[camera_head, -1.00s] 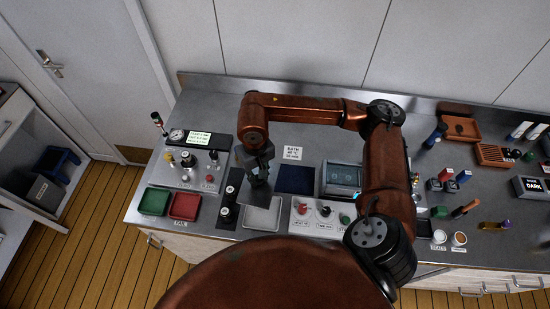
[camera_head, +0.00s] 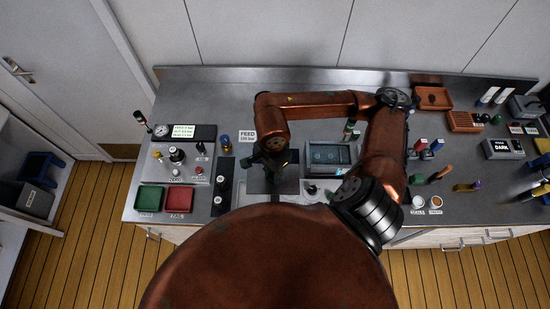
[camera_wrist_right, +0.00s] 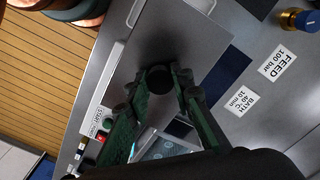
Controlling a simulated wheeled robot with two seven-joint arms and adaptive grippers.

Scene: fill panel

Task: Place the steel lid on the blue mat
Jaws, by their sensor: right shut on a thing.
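The steel lid (camera_wrist_right: 185,45) is a flat grey plate with a black knob in the right wrist view. My right gripper (camera_wrist_right: 165,84) is shut on its knob. The blue mat (camera_wrist_right: 229,76) shows as a dark blue strip beyond one edge of the lid; the rest is hidden. The lid overlaps the mat in this view, but I cannot tell whether they touch. In the head view my right gripper (camera_head: 270,171) points down over the middle of the bench, with the lid (camera_head: 259,182) below it. My left gripper is not in view.
A black strip with knobs (camera_head: 222,187), a red tray (camera_head: 179,200) and a green tray (camera_head: 149,199) are to the left.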

